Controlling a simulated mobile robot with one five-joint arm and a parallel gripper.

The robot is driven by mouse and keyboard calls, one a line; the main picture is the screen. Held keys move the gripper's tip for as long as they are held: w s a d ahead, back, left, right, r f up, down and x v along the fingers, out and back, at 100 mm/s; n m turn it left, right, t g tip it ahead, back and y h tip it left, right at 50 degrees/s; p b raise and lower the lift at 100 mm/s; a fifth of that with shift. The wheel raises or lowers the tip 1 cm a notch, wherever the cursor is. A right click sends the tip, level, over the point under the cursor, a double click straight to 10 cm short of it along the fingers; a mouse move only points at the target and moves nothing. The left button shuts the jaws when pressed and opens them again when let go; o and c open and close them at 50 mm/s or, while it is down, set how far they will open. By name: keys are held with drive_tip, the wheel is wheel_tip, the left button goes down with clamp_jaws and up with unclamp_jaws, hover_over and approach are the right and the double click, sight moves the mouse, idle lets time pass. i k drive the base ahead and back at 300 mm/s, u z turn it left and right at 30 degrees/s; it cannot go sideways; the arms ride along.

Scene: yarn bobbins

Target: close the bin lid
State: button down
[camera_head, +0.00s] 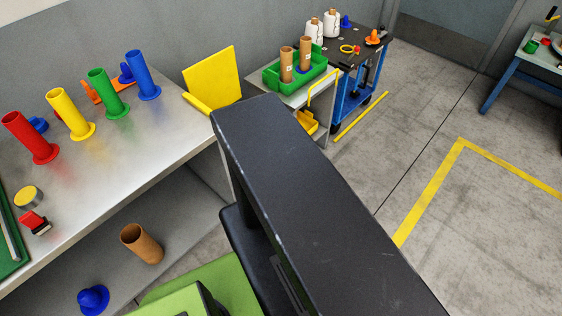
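A yellow bin lid (212,77) stands raised and leans back near the wall, just past the right end of the metal bench. A yellow edge at its foot (198,105) looks like the rim of the bin. The rest of the bin is hidden behind the bench and my dark arm. My arm's large dark link fills the middle and lower right of the view. My gripper does not show.
The metal bench (120,148) holds red, yellow, green and blue tubes. A brown tube (142,244) and a blue cone (93,299) are on the lower shelf. A green crate (270,79) stands right of the lid. Open floor (400,140) lies to the right.

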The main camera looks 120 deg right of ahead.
sight(213, 81)
drive_tip(key=z, duration=0.4)
drive_tip(key=k, duration=0.8)
drive_tip(key=z, duration=2.7)
drive_tip(key=i, duration=1)
drive_tip(key=z, duration=0.25)
